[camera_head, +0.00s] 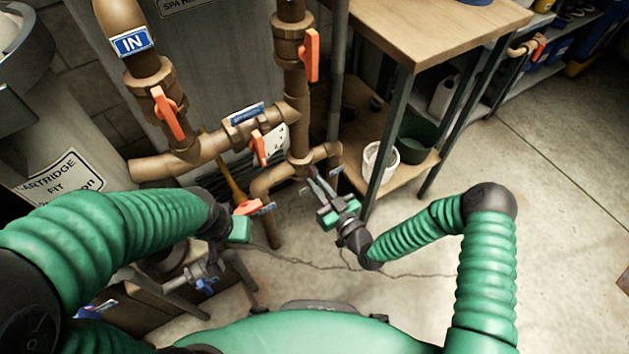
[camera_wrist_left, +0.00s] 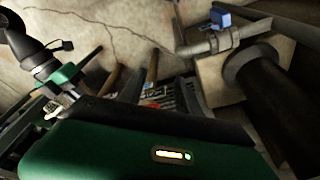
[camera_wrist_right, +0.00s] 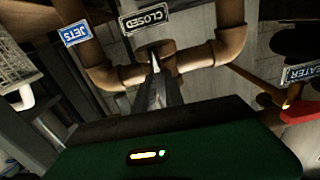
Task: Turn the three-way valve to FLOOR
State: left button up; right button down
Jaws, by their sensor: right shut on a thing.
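The three-way valve (camera_head: 301,168) sits where the brown pipes meet low in the middle of the head view; it also shows in the right wrist view (camera_wrist_right: 154,48). A CLOSED plate (camera_wrist_right: 145,19) and a blue JETS plate (camera_wrist_right: 75,33) are beside it. No FLOOR label is readable. My right gripper (camera_head: 320,188) is shut on the valve's handle, which its fingers mostly hide; they point at the valve in the right wrist view (camera_wrist_right: 160,88). My left gripper (camera_head: 245,213) is beside an orange piece at the pipes' lower left. Its jaws are unclear.
Other orange valve handles stand on the IN pipe (camera_head: 168,113), the upright pipe (camera_head: 312,55) and the cross pipe (camera_head: 258,148). A wooden bench (camera_head: 430,30) with a white bucket (camera_head: 380,162) on its lower shelf stands right of the pipes. The concrete floor (camera_head: 560,200) at right is clear.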

jog(key=m, duration=0.4)
jog(key=shift+d+f+m, duration=0.1)
jog(key=shift+m, duration=0.2)
jog(key=m+b, duration=0.1)
jog(key=m, duration=0.4)
jog(key=m+b, duration=0.1)
jog(key=m, duration=0.4)
jog(key=shift+f, duration=0.1)
jog(key=shift+m, duration=1.8)
jog(key=c, duration=1.3)
grip_release()
jog(key=shift+r, duration=0.2)
